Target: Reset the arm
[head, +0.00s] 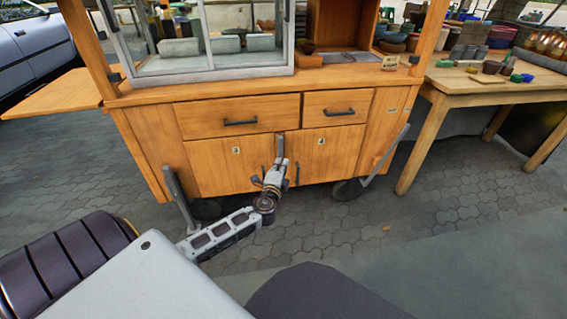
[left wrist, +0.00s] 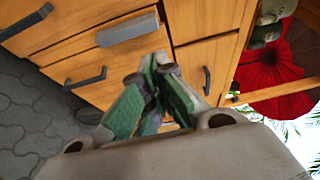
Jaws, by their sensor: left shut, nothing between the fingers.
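My left gripper (head: 278,166) is in front of the wooden cart's lower doors, at the end of my arm that comes in from the left. In the left wrist view its green-padded fingers (left wrist: 160,62) come together at the tips with nothing between them. The fingers point at the cart's wooden front (left wrist: 115,62), and I cannot tell how small the gap is. My right gripper is not in view.
The wooden cart (head: 240,176) has drawers with dark handles (head: 240,122) and a glass case on top. A wooden table (head: 475,85) with bowls stands at right. Paved floor (head: 330,225) is open in front.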

